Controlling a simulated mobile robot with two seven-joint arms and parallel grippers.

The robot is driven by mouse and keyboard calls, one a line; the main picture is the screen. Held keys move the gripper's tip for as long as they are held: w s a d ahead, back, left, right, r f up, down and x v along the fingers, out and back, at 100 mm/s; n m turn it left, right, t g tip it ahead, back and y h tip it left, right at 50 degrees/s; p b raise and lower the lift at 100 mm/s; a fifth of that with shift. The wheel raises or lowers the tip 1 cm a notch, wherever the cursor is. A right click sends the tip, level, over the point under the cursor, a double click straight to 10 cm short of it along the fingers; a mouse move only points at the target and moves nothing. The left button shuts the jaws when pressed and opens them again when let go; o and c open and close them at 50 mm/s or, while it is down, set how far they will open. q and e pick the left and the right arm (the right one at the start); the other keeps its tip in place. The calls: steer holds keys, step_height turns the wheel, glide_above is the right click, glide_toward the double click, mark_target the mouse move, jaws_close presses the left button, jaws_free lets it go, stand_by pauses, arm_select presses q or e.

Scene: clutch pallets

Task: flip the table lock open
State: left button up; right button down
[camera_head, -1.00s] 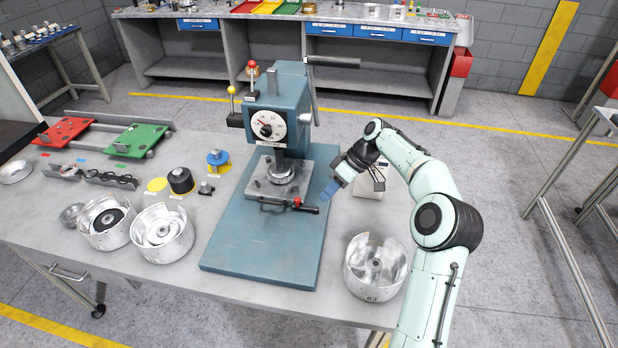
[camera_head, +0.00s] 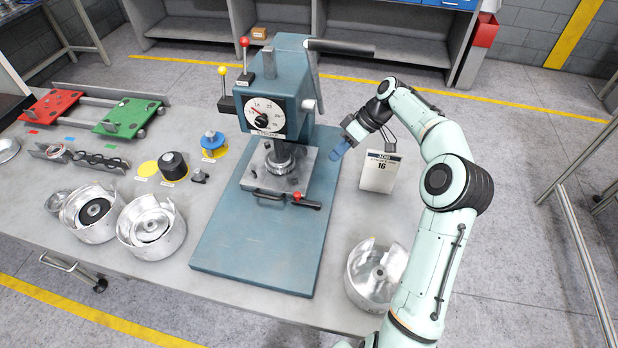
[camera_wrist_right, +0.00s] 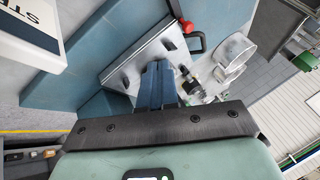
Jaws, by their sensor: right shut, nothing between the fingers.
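The teal press (camera_head: 275,95) stands on a blue base plate. The table lock is a small dark lever with a red knob (camera_head: 297,196) at the front right edge of the press's grey table (camera_head: 262,178), its black end pointing right. In the right wrist view the red knob (camera_wrist_right: 187,27) and black lever show above the fingers. My right gripper (camera_head: 340,150), with blue fingertips, is to the right of the press table, behind the lock and apart from it. In the right wrist view its fingers (camera_wrist_right: 160,85) are together and empty. My left gripper is not in view.
A metal housing (camera_head: 374,272) sits at the front right, beside my right arm. Two more housings (camera_head: 152,226) stand left of the press. The front of the blue base plate (camera_head: 258,255) is clear.

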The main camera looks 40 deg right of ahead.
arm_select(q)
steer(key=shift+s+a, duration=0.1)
arm_select(e)
steer(key=shift+s+a, duration=0.1)
glide_toward(306, 200)
steer(key=w, duration=0.1)
steer(key=w+f, duration=0.1)
steer(key=w, duration=0.1)
steer(key=w+f, duration=0.1)
steer(key=shift+w+d+f, duration=0.15)
steer(key=shift+w+d, duration=0.1)
steer(key=shift+d, duration=0.15)
steer(key=a, duration=0.3)
steer(key=shift+s+f+b, duration=0.1)
steer(key=shift+f+b, duration=0.2)
steer(key=shift+f, duration=0.1)
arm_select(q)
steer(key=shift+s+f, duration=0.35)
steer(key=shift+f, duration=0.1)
arm_select(e)
steer(key=shift+s+a, duration=0.15)
steer(key=shift+a, duration=0.45)
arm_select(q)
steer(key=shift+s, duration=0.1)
